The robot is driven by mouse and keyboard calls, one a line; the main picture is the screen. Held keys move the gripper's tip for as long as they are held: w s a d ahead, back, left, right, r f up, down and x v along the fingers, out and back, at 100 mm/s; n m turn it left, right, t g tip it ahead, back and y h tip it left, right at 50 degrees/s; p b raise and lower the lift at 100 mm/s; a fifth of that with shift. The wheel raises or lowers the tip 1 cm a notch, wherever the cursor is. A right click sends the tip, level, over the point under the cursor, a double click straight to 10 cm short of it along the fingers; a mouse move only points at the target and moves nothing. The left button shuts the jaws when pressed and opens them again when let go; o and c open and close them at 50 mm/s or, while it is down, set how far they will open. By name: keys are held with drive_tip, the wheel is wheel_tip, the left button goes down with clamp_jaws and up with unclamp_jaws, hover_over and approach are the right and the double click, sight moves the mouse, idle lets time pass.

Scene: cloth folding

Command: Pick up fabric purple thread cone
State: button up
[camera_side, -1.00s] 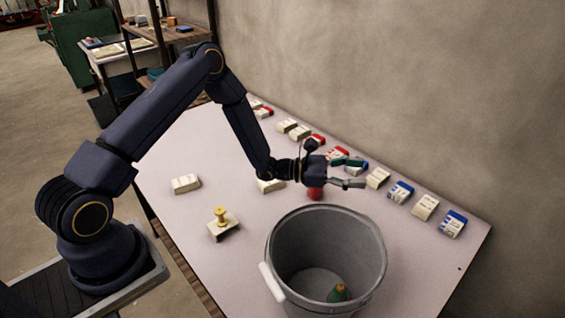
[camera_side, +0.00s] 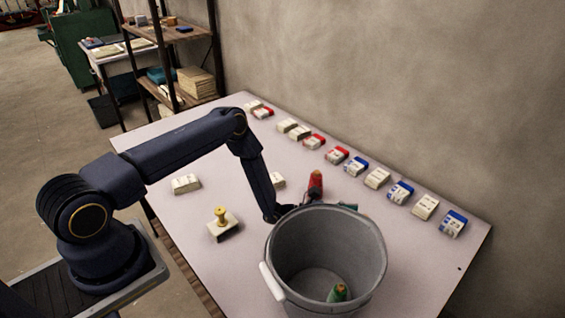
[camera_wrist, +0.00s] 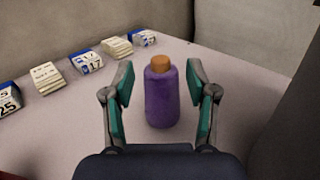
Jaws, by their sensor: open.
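The purple thread cone (camera_wrist: 161,98) stands upright on the table in the wrist view, with an orange-brown top. My gripper (camera_wrist: 161,88) is open, its two teal-padded fingers on either side of the cone, with a gap on each side. In the side view the bucket hides the purple cone and most of my gripper; a bit of a teal finger (camera_side: 349,206) shows above the rim.
A grey bucket (camera_side: 272,262) stands at the front, with a green cone (camera_side: 338,293) inside. A red cone (camera_side: 316,184) stands behind it. A yellow spool (camera_side: 220,216) sits on a pale block. Several small boxes (camera_side: 377,178) line the wall side of the table (camera_side: 165,150).

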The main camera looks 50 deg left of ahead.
drive_tip(key=x, duration=0.4)
drive_tip(key=c, duration=1)
drive_tip(key=shift+s+a+f, duration=0.1)
clamp_jaws()
drive_tip(key=shift+f, duration=0.1)
